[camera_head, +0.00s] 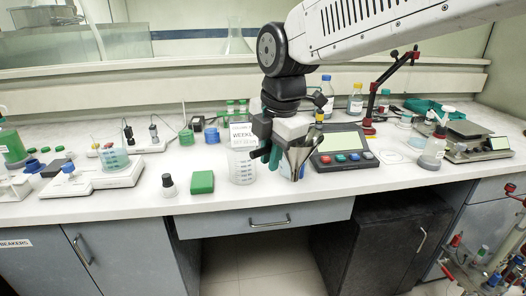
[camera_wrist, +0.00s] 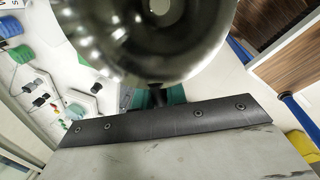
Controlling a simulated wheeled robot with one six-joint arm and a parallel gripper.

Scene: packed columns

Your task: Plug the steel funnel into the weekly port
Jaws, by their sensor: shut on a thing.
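The steel funnel (camera_head: 298,158) is in my gripper (camera_head: 277,154), over the front part of the bench, with its wide mouth up and its narrow end down. In the wrist view the shiny funnel bowl (camera_wrist: 150,35) fills the top middle, and my gripper (camera_wrist: 158,97) shows only partly below it. A clear container with a white label reading "WEEKLY" (camera_head: 242,134) stands just left of my gripper. The port itself cannot be made out. A container with a blue part (camera_head: 287,172) shows partly behind the funnel, which hides much of it.
A device with a screen and coloured buttons (camera_head: 343,150) stands close to the right. A green block (camera_head: 202,182) and a dark-capped bottle (camera_head: 169,187) are to the left, near the front edge. A red-based stand (camera_head: 368,127) rises behind right. Bare bench lies in front.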

